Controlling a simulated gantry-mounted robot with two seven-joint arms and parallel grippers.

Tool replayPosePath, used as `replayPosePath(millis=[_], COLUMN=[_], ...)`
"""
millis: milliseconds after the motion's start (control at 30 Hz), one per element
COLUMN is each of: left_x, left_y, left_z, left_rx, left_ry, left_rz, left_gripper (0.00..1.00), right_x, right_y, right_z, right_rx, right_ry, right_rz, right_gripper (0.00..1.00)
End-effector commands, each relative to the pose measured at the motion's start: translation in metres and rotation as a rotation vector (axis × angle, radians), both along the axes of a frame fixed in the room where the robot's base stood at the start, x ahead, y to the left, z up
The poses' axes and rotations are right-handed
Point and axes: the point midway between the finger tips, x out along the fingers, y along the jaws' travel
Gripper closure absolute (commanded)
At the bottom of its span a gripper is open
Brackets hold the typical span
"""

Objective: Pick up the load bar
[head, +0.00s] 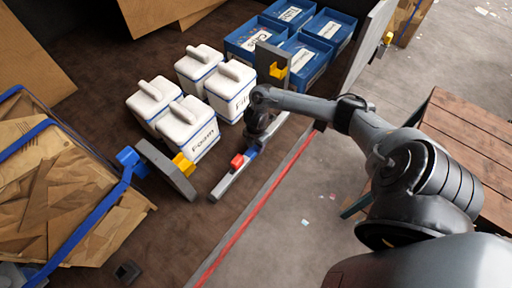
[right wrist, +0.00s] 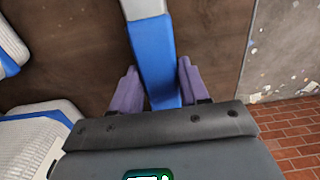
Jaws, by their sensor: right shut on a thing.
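The load bar (head: 224,184) is a long grey bar with a blue middle part and a small red block on it. It lies at a slant beside the white containers, near the red line. My right gripper (head: 257,143) reaches down over its blue part. In the right wrist view the two purple fingers (right wrist: 158,88) stand on either side of the blue part of the bar (right wrist: 152,42), shut on it. I cannot tell whether the bar is off the brown floor. My left gripper is not in view.
Several white lidded containers (head: 188,122) stand close to the left of the bar. Blue bins (head: 306,58) stand behind. Grey plates with yellow catches (head: 166,168) stand near both bar ends. Strapped cardboard (head: 60,190) fills the left.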

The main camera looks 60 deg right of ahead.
Motion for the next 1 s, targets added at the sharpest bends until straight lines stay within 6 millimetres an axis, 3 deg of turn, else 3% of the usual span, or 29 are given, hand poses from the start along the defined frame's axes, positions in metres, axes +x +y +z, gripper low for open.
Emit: replayPosePath(millis=[200,700,1000], left_x=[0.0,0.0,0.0], left_y=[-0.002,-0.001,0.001], left_z=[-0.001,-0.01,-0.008], left_rx=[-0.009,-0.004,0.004], left_ry=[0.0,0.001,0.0], left_rz=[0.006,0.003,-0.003], left_gripper=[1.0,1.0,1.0], right_x=[0.003,-0.064,-0.085], right_y=[-0.002,-0.048,-0.063], right_z=[0.027,0.071,0.088], right_rx=[-0.002,-0.007,-0.006], right_ry=[-0.007,0.001,0.0], right_rz=[0.001,0.0,-0.004], right_gripper=[1.0,1.0,1.0])
